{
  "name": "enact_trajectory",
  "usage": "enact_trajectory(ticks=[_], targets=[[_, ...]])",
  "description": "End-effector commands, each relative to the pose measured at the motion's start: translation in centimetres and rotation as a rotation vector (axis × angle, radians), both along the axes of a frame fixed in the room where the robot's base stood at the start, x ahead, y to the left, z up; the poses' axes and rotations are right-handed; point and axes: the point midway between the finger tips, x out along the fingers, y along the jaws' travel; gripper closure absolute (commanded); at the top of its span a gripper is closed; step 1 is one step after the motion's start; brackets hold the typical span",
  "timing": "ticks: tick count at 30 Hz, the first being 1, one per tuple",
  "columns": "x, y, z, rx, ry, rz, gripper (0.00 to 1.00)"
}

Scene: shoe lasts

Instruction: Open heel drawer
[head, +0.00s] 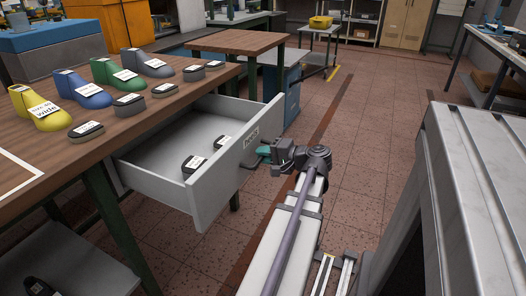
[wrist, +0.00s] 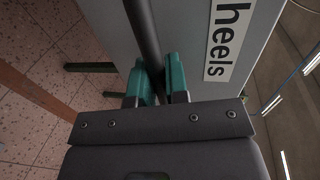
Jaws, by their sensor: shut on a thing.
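The heel drawer (head: 219,176) is a grey drawer under the wooden workbench, pulled out so that its inside shows. Its front carries a label reading "heels" (wrist: 228,42). Two dark heel pieces (head: 193,165) lie inside near the front. My gripper (head: 264,152) is at the outside of the drawer front. In the wrist view its teal fingers (wrist: 160,82) are shut on the dark bar handle (wrist: 146,35) of the drawer. Part of the handle is hidden by the fingers and the gripper body.
On the workbench (head: 150,113) stand several coloured shoe lasts (head: 85,92) and a row of dark heel pieces (head: 129,99). A grey ribbed surface (head: 480,190) is at the right. Tiled floor (head: 350,130) lies open beyond my arm.

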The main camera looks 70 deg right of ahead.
Motion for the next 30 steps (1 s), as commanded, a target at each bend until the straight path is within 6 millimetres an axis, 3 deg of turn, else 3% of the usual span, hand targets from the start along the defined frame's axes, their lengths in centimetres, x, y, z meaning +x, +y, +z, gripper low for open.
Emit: enact_trajectory(ticks=[14, 15, 21, 30], targets=[[-0.09, 0.20, 0.03, 0.000, -0.001, 0.011, 1.00], [-0.09, 0.20, 0.03, 0.000, -0.001, 0.011, 0.83], [-0.09, 0.20, 0.02, 0.000, 0.000, 0.010, 0.63], [-0.45, 0.20, 0.15, 0.000, 0.000, 0.009, 0.62]])
